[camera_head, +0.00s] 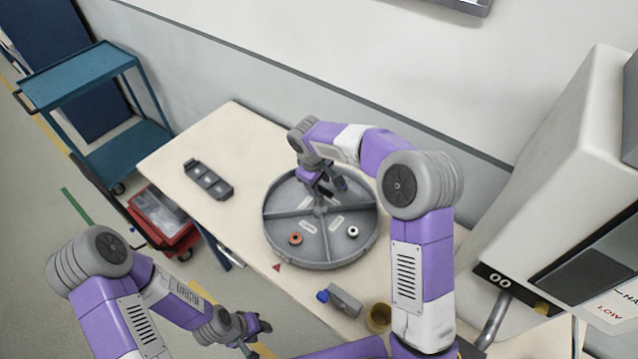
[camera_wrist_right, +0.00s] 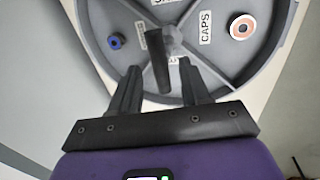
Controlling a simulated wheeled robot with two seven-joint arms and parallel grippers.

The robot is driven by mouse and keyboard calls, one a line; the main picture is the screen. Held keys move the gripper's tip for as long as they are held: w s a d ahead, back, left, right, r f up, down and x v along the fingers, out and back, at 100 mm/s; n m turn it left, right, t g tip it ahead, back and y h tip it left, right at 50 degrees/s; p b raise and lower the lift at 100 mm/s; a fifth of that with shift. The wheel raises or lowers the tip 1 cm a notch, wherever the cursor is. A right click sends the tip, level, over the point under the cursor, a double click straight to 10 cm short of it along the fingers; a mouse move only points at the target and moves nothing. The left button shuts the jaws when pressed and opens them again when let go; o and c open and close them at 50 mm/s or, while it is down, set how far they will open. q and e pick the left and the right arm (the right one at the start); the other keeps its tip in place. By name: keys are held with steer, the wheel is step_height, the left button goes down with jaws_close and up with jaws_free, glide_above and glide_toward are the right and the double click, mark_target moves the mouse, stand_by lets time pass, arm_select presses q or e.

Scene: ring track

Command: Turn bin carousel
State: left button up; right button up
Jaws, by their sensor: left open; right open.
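The round grey bin carousel (camera_head: 322,265) lies on the table, split by dividers into compartments with white labels. An orange ring (camera_head: 295,239) and a white ring (camera_head: 352,231) lie in separate front compartments. My right gripper (camera_head: 326,190) is open over the carousel's far part. In the right wrist view, a dark upright peg (camera_wrist_right: 157,62) stands between and beyond its open fingers, with no clear contact. My left gripper (camera_head: 258,328) is open and empty, off the table's front edge.
A red triangle (camera_head: 277,267) marks the table beside the carousel's front. A dark slotted tray (camera_head: 208,180) lies to the left. A grey block with a blue end (camera_head: 341,299) and a yellowish cup (camera_head: 378,318) stand in front. A large machine (camera_head: 560,180) stands right; a teal cart (camera_head: 85,75) left.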

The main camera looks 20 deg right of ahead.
steer(key=shift+d+f, duration=0.1)
steer(key=shift+f, duration=0.55)
jaws_close()
